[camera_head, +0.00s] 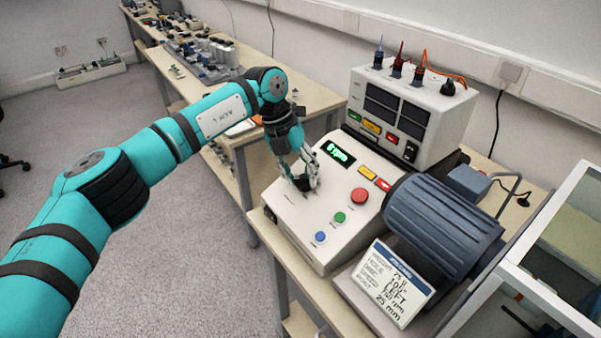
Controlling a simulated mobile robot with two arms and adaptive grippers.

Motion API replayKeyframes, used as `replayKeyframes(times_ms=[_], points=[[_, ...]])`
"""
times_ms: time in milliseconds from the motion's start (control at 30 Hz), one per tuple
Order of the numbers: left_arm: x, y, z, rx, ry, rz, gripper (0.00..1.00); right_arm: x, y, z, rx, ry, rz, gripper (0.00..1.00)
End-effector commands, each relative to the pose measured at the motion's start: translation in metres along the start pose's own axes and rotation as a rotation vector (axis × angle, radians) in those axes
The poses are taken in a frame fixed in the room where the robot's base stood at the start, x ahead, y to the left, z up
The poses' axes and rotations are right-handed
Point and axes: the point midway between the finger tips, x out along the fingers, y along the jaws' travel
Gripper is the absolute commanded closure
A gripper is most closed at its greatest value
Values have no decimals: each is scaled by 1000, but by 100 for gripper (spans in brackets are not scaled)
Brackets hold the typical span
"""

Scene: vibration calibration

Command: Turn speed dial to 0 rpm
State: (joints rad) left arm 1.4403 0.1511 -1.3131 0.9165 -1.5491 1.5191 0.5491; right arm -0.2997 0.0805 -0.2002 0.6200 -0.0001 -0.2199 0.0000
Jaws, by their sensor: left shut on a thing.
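My left gripper (307,184) reaches down onto the top of the white control box (325,226), left of the red button. Its fingers are shut on the speed dial, which they almost fully hide. A small display (338,153) just behind the gripper shows green text that looks like "0 rpm", though it is small. My right gripper is not in view.
A red button (360,195), a green button (340,217) and a blue button (320,237) sit close right of the gripper. A grey motor drum (443,225) and a printed card (392,283) stand farther right. A taller instrument box (440,125) stands behind.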

Motion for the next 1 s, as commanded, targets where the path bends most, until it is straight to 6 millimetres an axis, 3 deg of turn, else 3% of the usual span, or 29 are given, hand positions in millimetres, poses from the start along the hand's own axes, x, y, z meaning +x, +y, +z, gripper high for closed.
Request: replayKeyframes(times_ms=[300, 333, 500, 800, 1000], points=[[0, 0, 0, -2, -1, -1, 95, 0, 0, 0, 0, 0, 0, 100], [0, 0, 0, -2, -1, -1, 59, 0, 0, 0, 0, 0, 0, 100], [0, 0, 0, -1, 0, -1, 39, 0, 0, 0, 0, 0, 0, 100], [-4, 0, 0, 0, -1, 0, 39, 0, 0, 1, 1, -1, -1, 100], [-33, 0, 1, 0, -5, 0, 39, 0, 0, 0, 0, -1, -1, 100]])
